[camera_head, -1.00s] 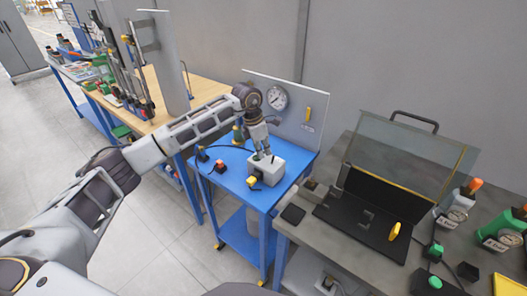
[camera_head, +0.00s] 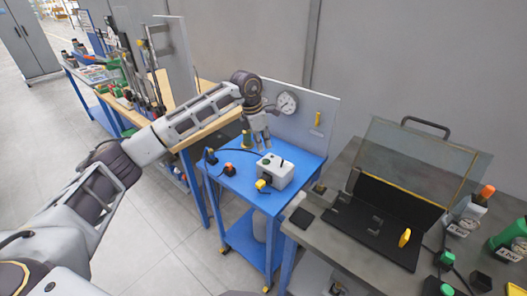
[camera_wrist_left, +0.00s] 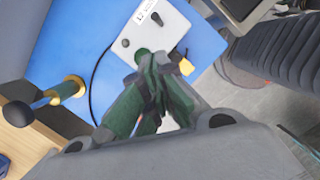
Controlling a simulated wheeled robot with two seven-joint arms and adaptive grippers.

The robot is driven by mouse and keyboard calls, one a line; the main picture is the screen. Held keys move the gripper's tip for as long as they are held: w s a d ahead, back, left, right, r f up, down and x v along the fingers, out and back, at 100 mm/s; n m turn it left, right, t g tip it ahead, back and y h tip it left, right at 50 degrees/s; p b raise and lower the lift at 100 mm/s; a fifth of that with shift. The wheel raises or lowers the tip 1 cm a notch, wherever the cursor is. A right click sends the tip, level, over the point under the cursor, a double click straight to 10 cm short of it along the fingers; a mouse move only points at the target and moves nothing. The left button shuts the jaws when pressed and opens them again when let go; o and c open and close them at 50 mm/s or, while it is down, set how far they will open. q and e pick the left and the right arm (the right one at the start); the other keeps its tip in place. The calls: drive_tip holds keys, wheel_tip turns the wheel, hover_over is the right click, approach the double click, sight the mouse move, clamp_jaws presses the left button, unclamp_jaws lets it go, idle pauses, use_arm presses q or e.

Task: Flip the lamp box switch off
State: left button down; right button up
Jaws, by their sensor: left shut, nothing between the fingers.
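The lamp box (camera_head: 274,171) is a light grey box on the blue table (camera_head: 238,183), with a dark lever and a green spot on its top. It also shows in the left wrist view (camera_wrist_left: 146,31), where a small switch and a label are visible on its top. My left gripper (camera_head: 263,146) is shut and empty, above and a little behind the box, apart from it. In the left wrist view its fingers (camera_wrist_left: 152,100) are together and cover part of the box. I cannot tell the switch's position. My right gripper is not in view.
An orange-topped part (camera_head: 229,169) and a yellow block (camera_head: 261,185) sit near the box. A back panel with a gauge (camera_head: 287,103) stands behind. A grey bench with an open black case (camera_head: 375,228) is at the right. A wooden bench is at the left.

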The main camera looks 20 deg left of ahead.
use_arm(q)
wheel_tip(320, 180, up, 6)
drive_tip(key=w, duration=0.1)
drive_tip(key=shift+a+b, duration=0.25)
drive_tip(key=shift+b, duration=0.1)
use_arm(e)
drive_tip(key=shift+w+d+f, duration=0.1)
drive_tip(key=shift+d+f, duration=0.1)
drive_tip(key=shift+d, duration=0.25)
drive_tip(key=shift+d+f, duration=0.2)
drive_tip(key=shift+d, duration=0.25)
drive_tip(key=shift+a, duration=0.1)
